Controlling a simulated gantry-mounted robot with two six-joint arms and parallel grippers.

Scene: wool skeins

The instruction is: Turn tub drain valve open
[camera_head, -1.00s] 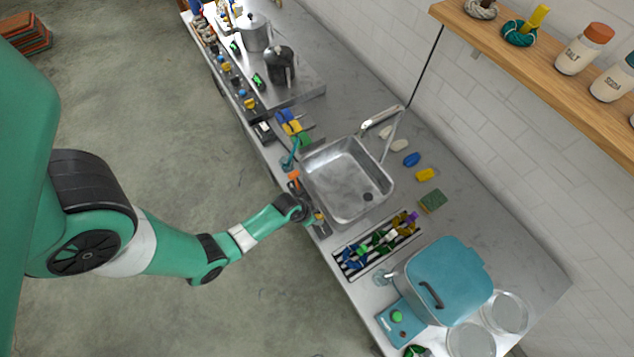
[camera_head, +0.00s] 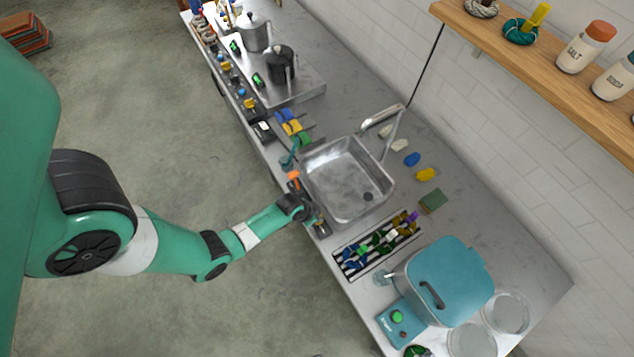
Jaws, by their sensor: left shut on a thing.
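The metal tub (camera_head: 330,168) is set into the counter, with a dark drain hole in its floor. Another small fitting with an orange handle (camera_head: 294,176) stands just to the left along the same edge. My right gripper is not in view.
A striped tray (camera_head: 346,270) of colourful skeins and a blue lidded pot (camera_head: 450,275) stand to the right. A tap (camera_head: 384,117) arches behind the tub. The floor in front is clear.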

